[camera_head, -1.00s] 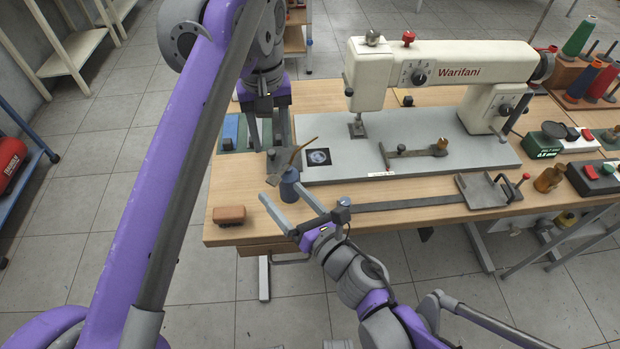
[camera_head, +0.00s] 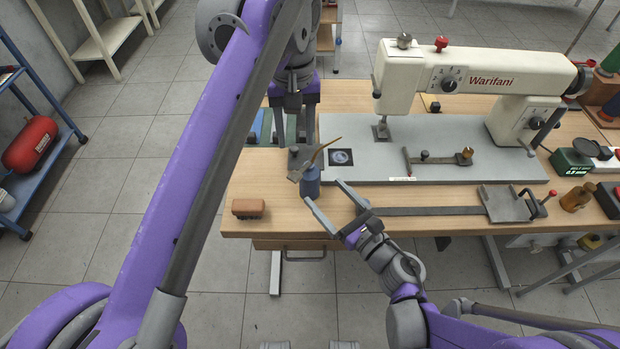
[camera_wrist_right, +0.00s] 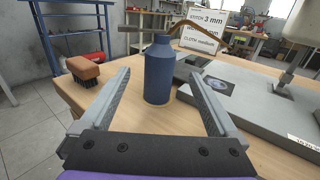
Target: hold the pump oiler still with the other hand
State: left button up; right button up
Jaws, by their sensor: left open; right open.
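The pump oiler is a blue bottle (camera_head: 310,183) with a thin copper-brown spout and a grey top piece. It stands upright on the wooden table, left of the sewing machine's grey base plate. My right gripper (camera_head: 323,192) is open at the oiler's near side. In the right wrist view the bottle (camera_wrist_right: 158,72) stands centred between its spread fingers (camera_wrist_right: 158,78), with a gap on each side. My left gripper (camera_head: 294,132) points down, open and empty, just behind and above the oiler's top in the head view.
A brown brush (camera_head: 248,207) lies left of the oiler. The cream sewing machine (camera_head: 470,75) and its grey base plate (camera_head: 450,165) are to the right. A metal strip (camera_head: 430,211) runs along the front edge. A sign (camera_wrist_right: 204,32) stands behind.

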aim_at(316, 186)
jog(key=shift+w+a+f, duration=0.2)
jog(key=shift+f, duration=0.2)
jog(key=shift+w+a+f, duration=0.2)
jog(key=shift+f, duration=0.15)
jog(key=shift+x, duration=3.2)
jog(key=shift+d, duration=0.1)
grip_shut()
pick_arm(q)
grip_shut()
